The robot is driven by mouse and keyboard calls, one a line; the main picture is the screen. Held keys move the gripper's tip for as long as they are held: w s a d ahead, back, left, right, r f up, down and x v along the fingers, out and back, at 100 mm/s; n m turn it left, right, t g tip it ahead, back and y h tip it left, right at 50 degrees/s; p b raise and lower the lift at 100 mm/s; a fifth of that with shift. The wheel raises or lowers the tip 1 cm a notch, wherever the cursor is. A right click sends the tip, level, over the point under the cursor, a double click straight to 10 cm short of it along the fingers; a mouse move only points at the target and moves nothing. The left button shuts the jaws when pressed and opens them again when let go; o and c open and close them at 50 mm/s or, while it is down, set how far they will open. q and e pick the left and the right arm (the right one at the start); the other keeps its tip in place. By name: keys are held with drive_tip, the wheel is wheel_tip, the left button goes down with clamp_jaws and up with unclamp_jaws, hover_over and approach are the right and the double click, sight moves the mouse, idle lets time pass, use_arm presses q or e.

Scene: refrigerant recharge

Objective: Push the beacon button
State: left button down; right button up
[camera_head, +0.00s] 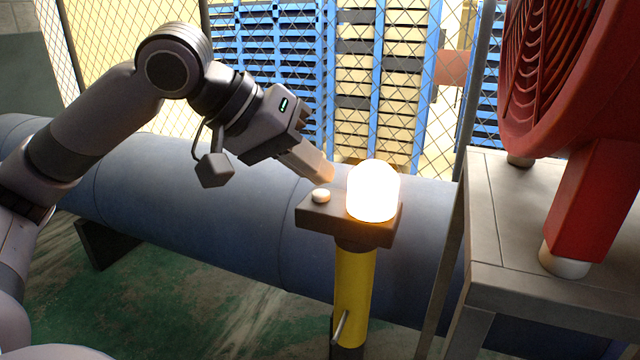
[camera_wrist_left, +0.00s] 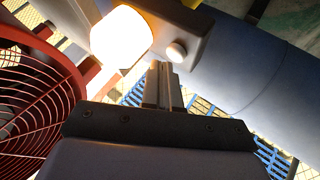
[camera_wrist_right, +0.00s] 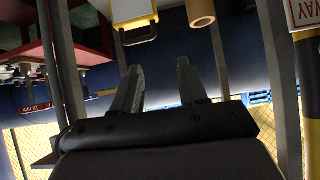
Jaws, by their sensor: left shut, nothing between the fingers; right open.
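The beacon (camera_head: 373,191) glows bright white on a dark box (camera_head: 335,225) on top of a yellow post (camera_head: 354,290). The white round button (camera_head: 321,196) sits on the box to the left of the lamp. My left gripper (camera_head: 328,176) is shut and empty, its fingertips just above and behind the button, apparently apart from it. In the left wrist view the button (camera_wrist_left: 176,51) is just beyond the closed fingertips (camera_wrist_left: 160,68), with the lit beacon (camera_wrist_left: 121,37) beside it. My right gripper (camera_wrist_right: 160,68) is open and empty, seen only in its own wrist view.
A large blue pipe (camera_head: 230,215) runs behind the post. A red fan housing (camera_head: 565,75) stands on a grey table (camera_head: 500,215) at right. A chain-link fence (camera_head: 420,100) with blue pallets (camera_head: 290,60) beyond closes the back. Green floor (camera_head: 150,310) lies open at front left.

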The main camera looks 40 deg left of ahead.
sight(313, 193)
idle(0.3)
use_arm(q)
wheel_tip(313, 193, up, 4)
drive_tip(key=p, duration=0.4)
drive_tip(key=shift+f+p, duration=0.1)
drive_tip(key=shift+p, duration=0.2)
wheel_tip(313, 193, up, 2)
drive_tip(key=p, duration=0.3)
use_arm(e)
drive_tip(key=r, duration=0.3)
drive_tip(key=d+r, duration=0.1)
drive_tip(key=r, duration=0.1)
drive_tip(key=shift+s+d+r, duration=0.1)
drive_tip(key=shift+s+r, duration=0.15)
drive_tip(key=shift+s, duration=0.05)
use_arm(q)
drive_tip(key=shift+s, duration=0.1)
use_arm(e)
drive_tip(key=shift+s, duration=0.15)
